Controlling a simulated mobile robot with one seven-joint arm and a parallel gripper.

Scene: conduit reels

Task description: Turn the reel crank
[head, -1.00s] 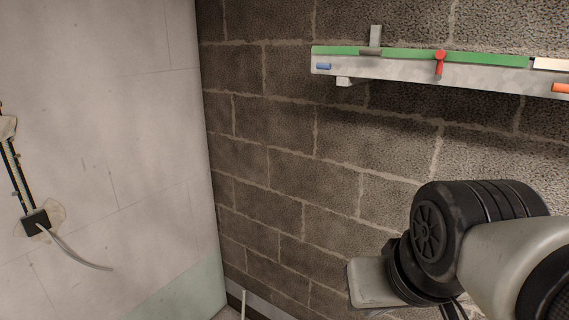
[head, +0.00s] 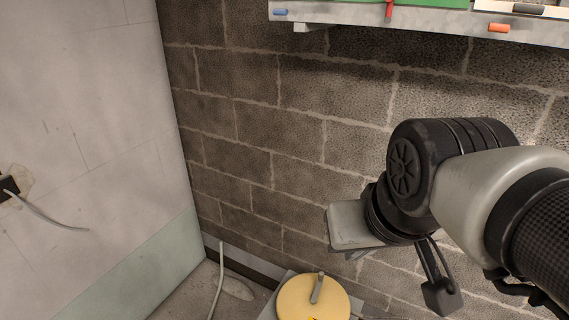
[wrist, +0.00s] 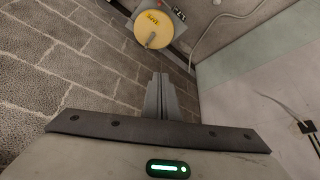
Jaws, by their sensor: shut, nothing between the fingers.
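The reel is a yellow disc (head: 296,302) low in the head view, cut off by the bottom edge. A grey crank handle (head: 318,288) stands up from it. In the wrist view the reel (wrist: 148,22) is at the top, with the crank handle (wrist: 151,39) on its lower part. My gripper (wrist: 162,76) is shut and empty, its fingers together and pointing toward the reel, apart from it. In the head view the gripper body shows above and right of the reel; the fingertips are not clear there.
A grey block wall (head: 300,140) runs behind the reel. A shelf with coloured items (head: 430,16) is on it, above my arm. A pale wall (head: 80,110) with a loose cable (head: 50,218) is at left. A pale conduit (head: 217,275) rises beside the reel.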

